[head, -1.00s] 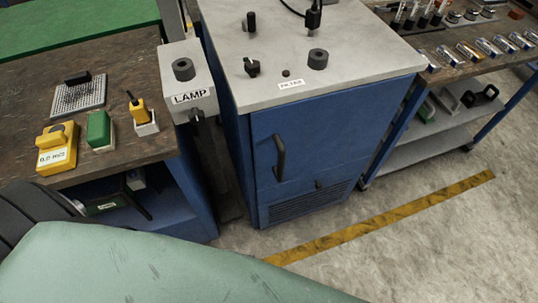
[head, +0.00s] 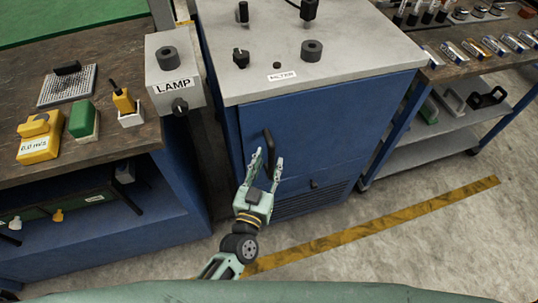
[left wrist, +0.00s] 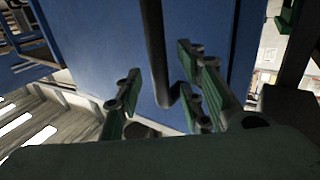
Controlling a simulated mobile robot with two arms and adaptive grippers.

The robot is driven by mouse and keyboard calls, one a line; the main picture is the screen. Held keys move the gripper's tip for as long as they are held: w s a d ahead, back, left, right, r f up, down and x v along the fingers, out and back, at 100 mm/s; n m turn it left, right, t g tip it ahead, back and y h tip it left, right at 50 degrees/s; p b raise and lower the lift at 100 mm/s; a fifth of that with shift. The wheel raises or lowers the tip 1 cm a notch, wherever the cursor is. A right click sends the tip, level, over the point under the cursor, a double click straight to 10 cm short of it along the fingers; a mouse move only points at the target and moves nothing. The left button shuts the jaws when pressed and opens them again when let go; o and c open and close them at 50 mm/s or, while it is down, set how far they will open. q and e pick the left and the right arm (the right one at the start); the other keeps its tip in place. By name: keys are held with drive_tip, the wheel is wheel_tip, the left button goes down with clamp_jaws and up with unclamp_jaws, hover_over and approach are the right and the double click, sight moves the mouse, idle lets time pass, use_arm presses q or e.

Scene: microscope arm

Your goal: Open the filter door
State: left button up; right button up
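The filter door (head: 310,135) is the blue front panel of the cabinet under the grey top with the FILTER label (head: 282,76). It looks shut. Its black vertical handle (head: 268,145) is on the left part of the door; it also shows in the left wrist view (left wrist: 156,50). My left gripper (head: 268,158) is open at the handle's lower part. In the left wrist view, the handle's lower end lies between the spread fingers (left wrist: 160,95), with gaps showing on both sides. I cannot tell whether they touch it. My right gripper is not in view.
The LAMP box (head: 174,75) with a black knob stands left of the cabinet. A wooden bench (head: 130,138) with yellow and green devices is further left. A cart (head: 425,145) stands at right. The floor (head: 400,235) before the cabinet is clear, with a yellow stripe.

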sight(270, 159)
use_arm(q)
drive_tip(key=shift+x, duration=1.6)
clamp_jaws()
